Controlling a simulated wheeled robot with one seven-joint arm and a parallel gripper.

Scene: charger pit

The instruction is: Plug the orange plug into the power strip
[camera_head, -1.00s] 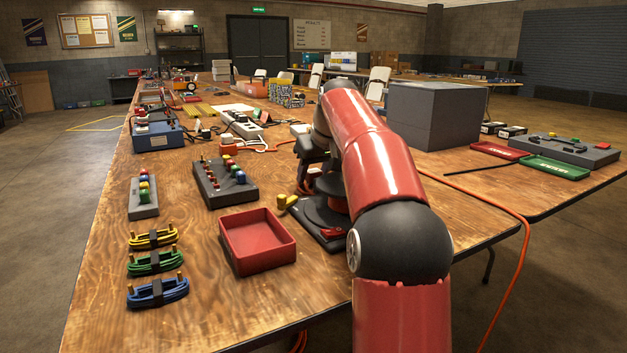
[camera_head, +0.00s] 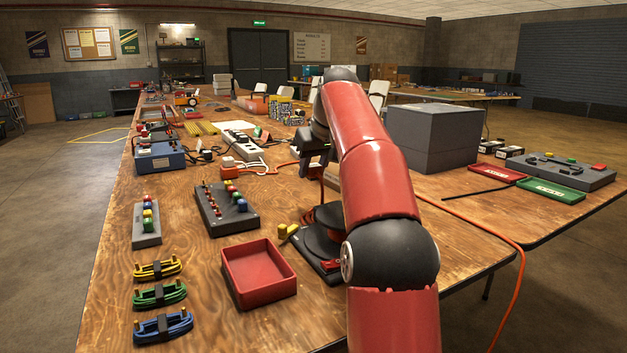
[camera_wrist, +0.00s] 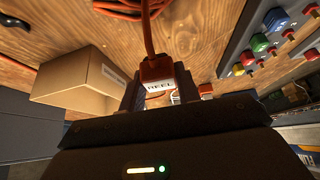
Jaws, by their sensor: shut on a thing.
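My gripper (camera_wrist: 160,90) is shut on the orange plug (camera_wrist: 155,72), which carries a white label reading "REEL". Its orange cord runs up in the wrist view to a loose coil. In the head view my gripper (camera_head: 314,168) is above the table, right of the power strip (camera_head: 243,151), and the plug is too small there to make out. The strip is pale with dark sockets and has chargers around its far end.
A white adapter with an orange part (camera_head: 229,162) and looped cords lie just in front of the strip. A blue device (camera_head: 167,157) stands left, a dark panel with coloured knobs (camera_head: 226,207) nearer, a red tray (camera_head: 258,272) in front. A large grey box (camera_head: 433,138) stands right.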

